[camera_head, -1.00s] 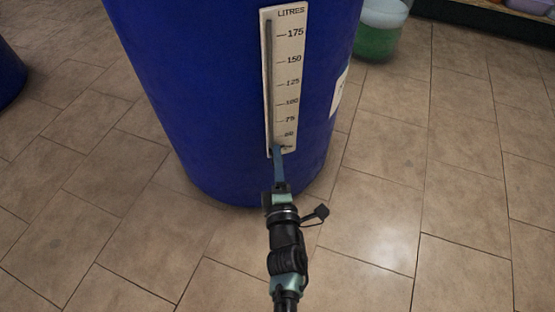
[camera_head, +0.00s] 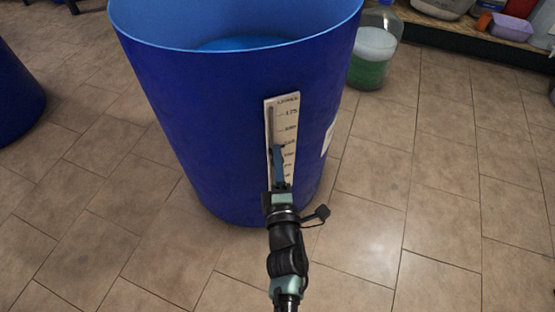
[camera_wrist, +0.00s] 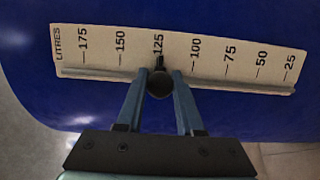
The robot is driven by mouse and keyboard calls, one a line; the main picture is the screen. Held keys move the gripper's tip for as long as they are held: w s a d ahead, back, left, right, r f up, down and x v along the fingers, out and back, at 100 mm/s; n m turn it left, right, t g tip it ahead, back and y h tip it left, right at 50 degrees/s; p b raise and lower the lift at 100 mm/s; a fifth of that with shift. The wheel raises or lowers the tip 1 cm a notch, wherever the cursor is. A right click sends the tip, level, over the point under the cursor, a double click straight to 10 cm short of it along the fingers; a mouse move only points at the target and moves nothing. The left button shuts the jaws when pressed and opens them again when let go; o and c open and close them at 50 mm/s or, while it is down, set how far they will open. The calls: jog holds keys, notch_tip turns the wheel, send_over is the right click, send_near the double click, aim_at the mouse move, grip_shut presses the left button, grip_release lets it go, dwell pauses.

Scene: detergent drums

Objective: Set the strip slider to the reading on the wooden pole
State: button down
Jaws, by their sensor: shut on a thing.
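The strip (camera_head: 294,104) is a pale upright scale headed LITRES on the front of a blue drum (camera_head: 200,120). In the wrist view the strip (camera_wrist: 100,62) lies sideways, with marks from 175 at the left to 25 at the right. The slider (camera_wrist: 159,86) is a dark round knob with a dark pointer at about the 125 mark. My gripper (camera_wrist: 160,74) is shut on the slider knob, one finger on each side; in the head view my gripper (camera_head: 278,149) covers the slider. No wooden pole is in view.
The drum is open at the top, with blue liquid (camera_head: 240,44) inside. A clear container of green liquid (camera_head: 371,62) stands behind it at the right. Another blue drum (camera_head: 15,100) is at the left edge. The tiled floor at the right is clear.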

jog(key=shift+r, duration=0.2)
jog(key=c, duration=0.5)
grip_release()
jog(key=shift+c, duration=0.2)
jog(key=shift+s, duration=0.1)
jog(key=s+d+p, duration=0.1)
jog(key=s+p, duration=0.1)
jog(key=s, duration=1)
jog(key=shift+s, duration=0.4)
